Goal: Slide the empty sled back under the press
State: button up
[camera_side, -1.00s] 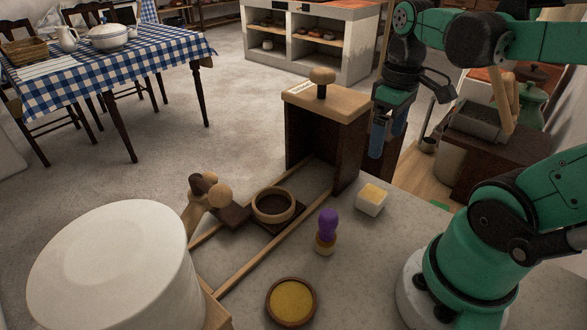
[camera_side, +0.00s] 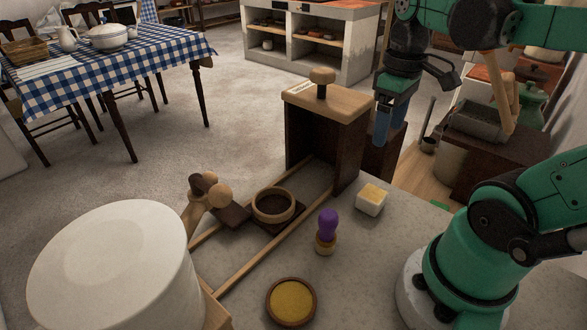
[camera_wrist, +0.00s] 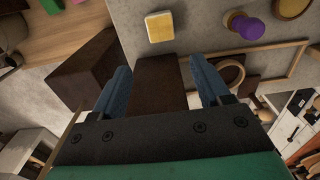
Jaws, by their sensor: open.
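The sled is a dark board (camera_side: 288,222) bearing a round wooden ring (camera_side: 265,215); no loose item shows inside the ring. It sits between two pale wooden rails (camera_side: 245,265), out in front of the press (camera_side: 345,112), whose pale top carries a knob. The bay under the press top looks clear. In the wrist view the ring (camera_wrist: 240,73) shows partly behind the right finger. My gripper (camera_side: 382,140) is open and empty, hanging right of the press, apart from the sled. In the wrist view a dark wooden surface lies between my fingers (camera_wrist: 160,78).
A yellow-topped white block (camera_side: 371,199), a purple-handled tool (camera_side: 327,230) and a bowl of yellow stuff (camera_side: 291,302) stand right of the rails. A wooden knob (camera_side: 220,196) is at the rails' left. A large white drum (camera_side: 115,265) stands front left.

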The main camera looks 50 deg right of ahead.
notch_tip(320, 180, up, 9)
jog(key=n+t+h, duration=0.1)
jog(key=n+t, duration=0.1)
jog(key=n, duration=0.9)
send_over(207, 175)
jog(key=f, duration=1)
jog(key=shift+s+a+f, duration=0.3)
jog(key=shift+s+f, duration=0.1)
jog(key=shift+w+d+f, duration=0.1)
jog(key=shift+w+f, duration=0.05)
jog(key=shift+f, duration=0.9)
jog(key=shift+w+d+f, duration=0.15)
jog(key=shift+f, duration=0.85)
jog(key=shift+w+d+f, duration=0.1)
jog(key=shift+w+f, duration=0.05)
jog(key=shift+f, duration=0.9)
grip_shut()
